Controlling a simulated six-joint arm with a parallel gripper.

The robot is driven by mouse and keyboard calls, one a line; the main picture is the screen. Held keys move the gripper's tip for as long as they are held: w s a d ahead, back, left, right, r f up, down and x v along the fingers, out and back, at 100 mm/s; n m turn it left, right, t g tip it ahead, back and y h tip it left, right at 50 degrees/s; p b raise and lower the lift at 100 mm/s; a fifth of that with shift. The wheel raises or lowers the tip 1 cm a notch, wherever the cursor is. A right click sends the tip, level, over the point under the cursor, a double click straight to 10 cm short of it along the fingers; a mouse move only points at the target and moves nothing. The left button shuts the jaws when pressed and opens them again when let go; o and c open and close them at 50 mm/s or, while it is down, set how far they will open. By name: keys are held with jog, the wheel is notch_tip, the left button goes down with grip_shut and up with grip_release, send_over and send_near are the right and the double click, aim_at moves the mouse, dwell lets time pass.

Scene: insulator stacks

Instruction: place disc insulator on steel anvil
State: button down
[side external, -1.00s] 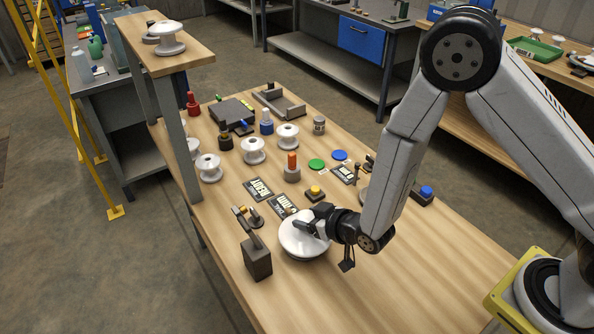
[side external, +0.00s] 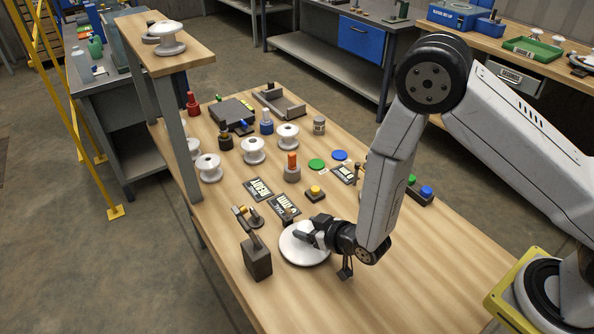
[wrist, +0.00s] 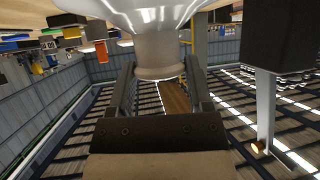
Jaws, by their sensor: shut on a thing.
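A white disc insulator (side external: 302,250) is at the near part of the wooden bench in the side view. My gripper (side external: 306,236) is shut on it, reaching in from the right. In the wrist view my two fingers (wrist: 158,70) flank the insulator's narrow neck (wrist: 158,50), with its broad white body above in the picture. I cannot tell whether its underside touches the bench. A flat dark grey block (side external: 233,110) lies farther back; I cannot tell for sure whether it is the steel anvil.
A dark upright block (side external: 257,260) with a slanted piece stands just left of the insulator. Printed cards (side external: 258,189), white spools (side external: 253,151) and an orange-topped piece (side external: 292,168) stand behind it. A raised wooden shelf (side external: 185,62) is at the back left. The bench's near right is clear.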

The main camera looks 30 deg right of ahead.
grip_release()
jog(key=shift+f, duration=0.15)
jog(key=shift+r, duration=0.2)
jog(key=v, duration=0.7)
jog(key=shift+s, duration=0.25)
jog(key=shift+w+d+r, duration=0.1)
jog(key=shift+r, duration=0.05)
dwell(0.5)
